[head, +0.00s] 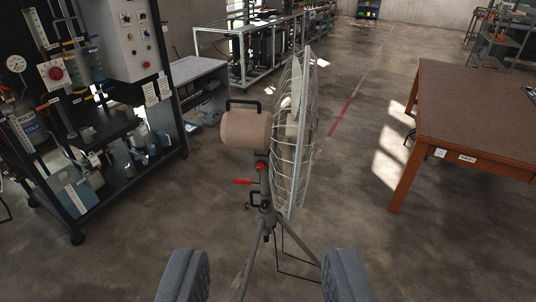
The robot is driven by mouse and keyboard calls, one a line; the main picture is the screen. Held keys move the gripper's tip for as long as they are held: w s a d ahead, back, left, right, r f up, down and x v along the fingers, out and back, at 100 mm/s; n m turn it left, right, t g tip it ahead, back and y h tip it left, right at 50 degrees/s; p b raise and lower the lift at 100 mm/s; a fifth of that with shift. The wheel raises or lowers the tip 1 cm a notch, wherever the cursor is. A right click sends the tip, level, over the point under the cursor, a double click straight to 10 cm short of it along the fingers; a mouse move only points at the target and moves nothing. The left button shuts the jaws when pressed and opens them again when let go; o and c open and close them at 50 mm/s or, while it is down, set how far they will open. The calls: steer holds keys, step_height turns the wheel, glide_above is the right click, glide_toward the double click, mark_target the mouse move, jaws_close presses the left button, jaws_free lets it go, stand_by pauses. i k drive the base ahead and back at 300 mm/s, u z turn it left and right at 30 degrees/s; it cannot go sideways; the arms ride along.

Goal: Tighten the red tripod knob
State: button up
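A caged fan (294,135) stands upright on a grey tripod (265,225) in the middle of the head view, its cage seen nearly edge-on. Its beige motor housing (246,130) has a dark handle on top. A round red knob (260,166) sits just under the housing, and a red lever (242,182) sticks out to the left below it. I cannot tell which of these is the tripod knob. My gripper (263,276) is open and empty at the bottom edge, its two grey fingers wide apart, nearer to me than the tripod and not touching it.
A black rack (121,125) with a control panel, bottles and tubing stands at the left. A brown-topped wooden table (480,110) stands at the right. A glass-framed bench (262,50) runs along the back left. Concrete floor (370,80) is open between the fan and the table.

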mark_target(260, 164)
steer(key=z, duration=0.05)
steer(key=i, duration=1)
steer(key=u, duration=0.1)
